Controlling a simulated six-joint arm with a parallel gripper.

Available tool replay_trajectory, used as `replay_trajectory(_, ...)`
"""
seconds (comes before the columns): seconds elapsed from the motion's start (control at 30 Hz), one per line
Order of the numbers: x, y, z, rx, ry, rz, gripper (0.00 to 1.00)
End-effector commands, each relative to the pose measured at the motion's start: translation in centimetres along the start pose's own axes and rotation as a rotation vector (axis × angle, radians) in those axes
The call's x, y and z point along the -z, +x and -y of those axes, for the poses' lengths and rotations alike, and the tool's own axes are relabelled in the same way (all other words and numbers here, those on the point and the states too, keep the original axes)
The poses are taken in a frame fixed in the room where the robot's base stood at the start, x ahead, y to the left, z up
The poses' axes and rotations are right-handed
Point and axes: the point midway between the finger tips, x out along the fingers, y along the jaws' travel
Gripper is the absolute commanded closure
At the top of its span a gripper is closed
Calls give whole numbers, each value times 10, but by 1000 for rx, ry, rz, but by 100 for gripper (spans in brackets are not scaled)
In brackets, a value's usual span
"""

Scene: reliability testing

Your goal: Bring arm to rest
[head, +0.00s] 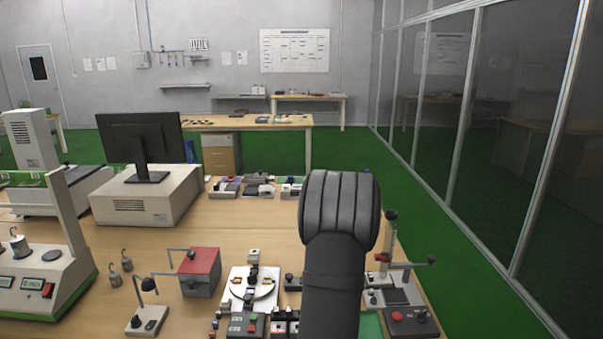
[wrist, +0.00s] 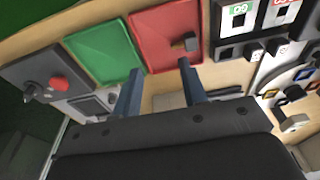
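My gripper (wrist: 160,68) shows in the wrist view with two blue-grey fingers apart and nothing between them. Just beyond the fingertips lie a green tray (wrist: 103,50) and a red tray (wrist: 158,25). A small dark block (wrist: 185,44) lies on the red tray near the right fingertip; I cannot tell any contact. In the head view my dark arm rises over the right part of the bench (head: 225,225) and hides the gripper and the red tray. A corner of the green tray (head: 371,325) shows beside the arm.
A monitor (head: 142,140) on a beige case stands at the left. A red box (head: 200,270), a white plate with a round dial (head: 238,292) and a small lamp (head: 148,305) stand left of my arm. A stand (head: 390,245) and a control box (head: 410,322) are close at its right.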

Motion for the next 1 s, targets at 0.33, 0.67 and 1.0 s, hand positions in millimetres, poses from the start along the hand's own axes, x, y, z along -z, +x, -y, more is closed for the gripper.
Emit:
replay_trajectory(0.33,-33,-42,-48,-2,3,-2,61)
replay_trajectory(0.67,-40,-59,-47,1,-8,2,61)
replay_trajectory(1.0,-19,-45,17,0,-6,5,61)
